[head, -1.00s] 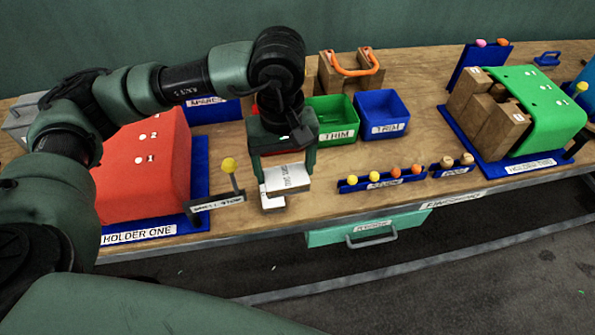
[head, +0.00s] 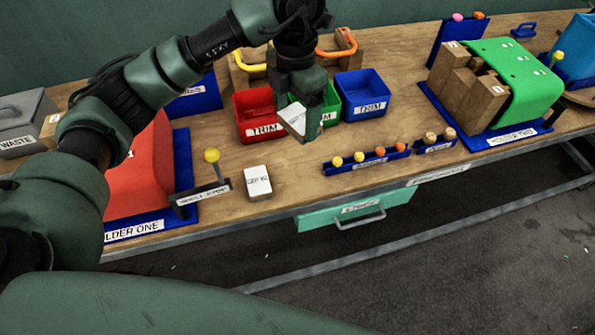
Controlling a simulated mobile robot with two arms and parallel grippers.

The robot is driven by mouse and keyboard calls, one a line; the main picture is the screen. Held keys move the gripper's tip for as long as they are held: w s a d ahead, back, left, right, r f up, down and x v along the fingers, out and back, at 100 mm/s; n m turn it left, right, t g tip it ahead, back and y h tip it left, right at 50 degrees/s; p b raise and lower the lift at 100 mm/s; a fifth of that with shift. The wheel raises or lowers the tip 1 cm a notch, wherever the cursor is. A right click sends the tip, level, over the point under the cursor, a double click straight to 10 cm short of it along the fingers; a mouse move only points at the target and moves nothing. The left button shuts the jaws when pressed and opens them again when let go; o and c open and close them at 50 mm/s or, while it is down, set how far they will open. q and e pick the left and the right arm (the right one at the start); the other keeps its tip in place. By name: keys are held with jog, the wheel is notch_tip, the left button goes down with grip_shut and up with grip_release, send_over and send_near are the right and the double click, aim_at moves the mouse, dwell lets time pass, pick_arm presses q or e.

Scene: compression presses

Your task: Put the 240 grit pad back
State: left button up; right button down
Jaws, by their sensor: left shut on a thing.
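My left gripper (head: 305,118) is shut on a pale flat pad (head: 293,121), held tilted in the air in front of the green trim bin. Its label is too small to read, so I cannot tell its grit. A second pale pad-like block (head: 258,182) with dark print lies flat on the table beside the yellow-knobbed wheel stop. That print is also unclear. The gripper hides part of the green bin (head: 332,108). My right gripper is not in view.
Red (head: 258,115) and blue (head: 362,94) trim bins flank the green one. A blue rack (head: 367,163) of yellow and orange knobs stands near the front edge. Red holder one is at left, green holder two at right. Bare wood lies between the lone block and the rack.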

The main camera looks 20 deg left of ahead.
pick_arm(q)
notch_tip(320, 180, down, 14)
jog(key=p, duration=0.3)
notch_tip(320, 180, down, 3)
jog(key=shift+s+f+p, duration=0.1)
jog(key=shift+f+p, duration=0.1)
jog(key=shift+p, duration=0.5)
jog(key=shift+f, duration=0.4)
jog(key=shift+f, duration=0.15)
jog(key=o, duration=1.3)
